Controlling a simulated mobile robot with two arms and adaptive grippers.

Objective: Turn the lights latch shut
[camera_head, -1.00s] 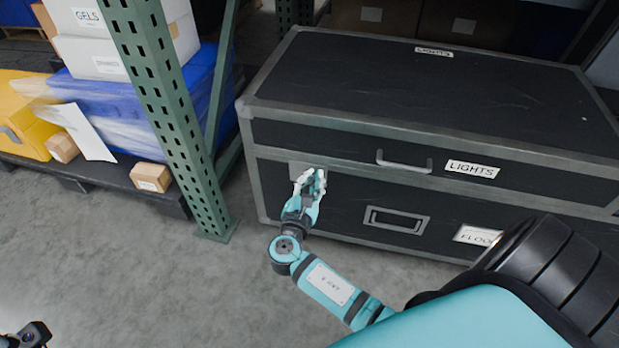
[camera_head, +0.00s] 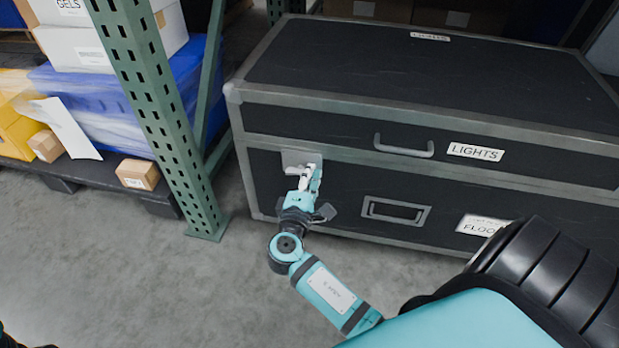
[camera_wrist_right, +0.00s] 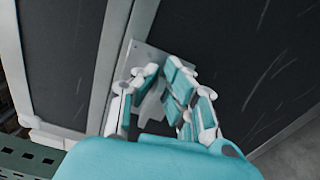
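The black lights case (camera_head: 430,75) has grey metal edging and a white LIGHTS label (camera_head: 475,152) on its front. The grey latch plate (camera_head: 297,158) sits at the left of its front seam; it also shows in the right wrist view (camera_wrist_right: 150,57). My right gripper (camera_head: 311,180) is at the latch, with its fingertips over the plate. In the right wrist view the fingers (camera_wrist_right: 160,80) stand a little apart around a grey latch part. Whether they press on it is unclear, and the fingers hide much of the latch.
A green perforated rack post (camera_head: 160,110) stands left of the case. A pallet with boxes and a small carton (camera_head: 138,174) lies beyond it. A lower handle (camera_head: 396,211) and a FLOO label are on the case front. The floor (camera_head: 120,265) in front is clear.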

